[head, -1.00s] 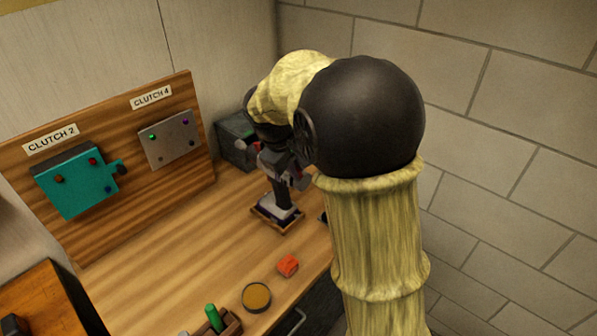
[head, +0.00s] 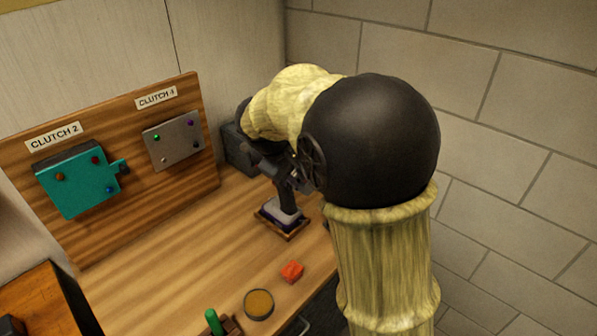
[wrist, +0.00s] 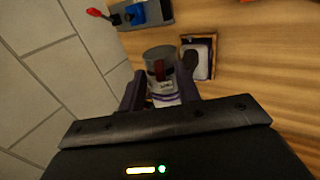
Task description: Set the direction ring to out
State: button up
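A dark-handled tool (head: 286,200) stands upright in a small wooden-edged holder (head: 281,232) at the back right of the bench; the holder also shows in the wrist view (wrist: 212,45). In the wrist view the tool's grey round head (wrist: 160,57) has a red mark and a white and purple lettered band (wrist: 163,92). My gripper (wrist: 160,80) has its fingers apart, one on each side of this head. I cannot tell whether they touch it. In the head view my arm hides most of the tool's top. The ring's setting is not readable.
A grey box (head: 238,148) stands behind the tool. A board with a teal block (head: 80,180) and a grey plate (head: 172,140) is at the left. An orange-red block (head: 292,271) and a round tin (head: 258,304) lie in front. The bench middle is clear.

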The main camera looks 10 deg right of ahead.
jog(key=v, duration=1.7)
jog(key=shift+r, duration=0.2)
jog(key=shift+f, duration=0.15)
jog(key=s+d+f+m+y, duration=0.1)
jog(key=s+d+f+m, duration=0.1)
jog(key=f, duration=0.6)
jog(key=s+d+f+m+y, duration=0.2)
jog(key=s+d+f, duration=0.2)
jog(key=f, duration=0.5)
jog(key=s+d+f+m+g+y+p, duration=0.1)
jog(key=s+d+f+m, duration=0.2)
jog(key=s+f, duration=0.4)
jog(key=shift+d+f+y, duration=0.4)
jog(key=shift+d+f, duration=0.05)
jog(key=shift+f, duration=0.2)
jog(key=shift+a, duration=0.1)
